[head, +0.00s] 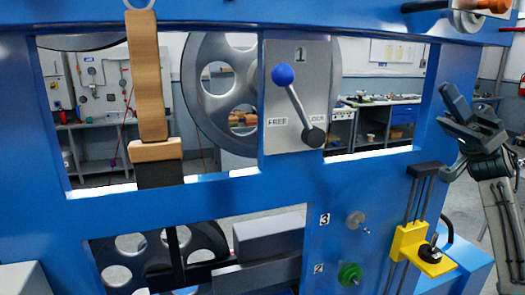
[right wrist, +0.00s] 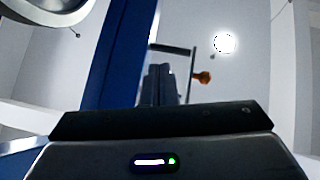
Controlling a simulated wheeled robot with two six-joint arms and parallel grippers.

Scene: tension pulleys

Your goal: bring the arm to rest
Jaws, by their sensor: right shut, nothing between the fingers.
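My right gripper (head: 462,118) is at the right edge of the blue frame in the head view, raised, with my forearm below it. It is shut and empty, and apart from the lever and the yellow block. In the right wrist view its dark body fills the bottom and its grey fingers (right wrist: 158,85) point away toward the ceiling. My left gripper is not in view.
The blue frame (head: 225,215) fills most of the head view. An orange handle (head: 484,5) sticks out top right.

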